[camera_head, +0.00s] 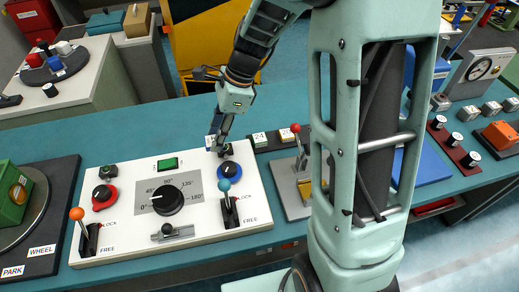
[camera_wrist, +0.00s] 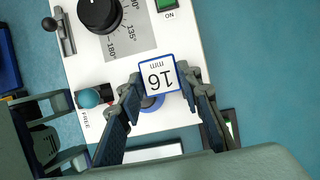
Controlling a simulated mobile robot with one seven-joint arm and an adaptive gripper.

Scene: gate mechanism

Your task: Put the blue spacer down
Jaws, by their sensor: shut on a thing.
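The blue spacer (camera_wrist: 157,74) is a small square block with a white top, a blue border and the marking "16 mm". In the wrist view it sits between the two fingers of my gripper (camera_wrist: 158,88), which is shut on it. A blue ring mount (camera_wrist: 152,104) shows on the white panel partly behind the spacer. In the head view my gripper (camera_head: 219,143) points down at the panel's far right corner, near the blue ring mount (camera_head: 231,172). The fingers hide much of the spacer there. I cannot tell whether the spacer touches a surface.
The white panel (camera_head: 130,240) carries a black dial (camera_head: 167,199), a blue-balled lever (camera_head: 224,185) and an orange-balled lever (camera_head: 77,214). Numbered blocks (camera_head: 259,139) and a red-balled lever (camera_head: 295,128) stand to the right of the gripper. Teal bench top lies bare behind the panel.

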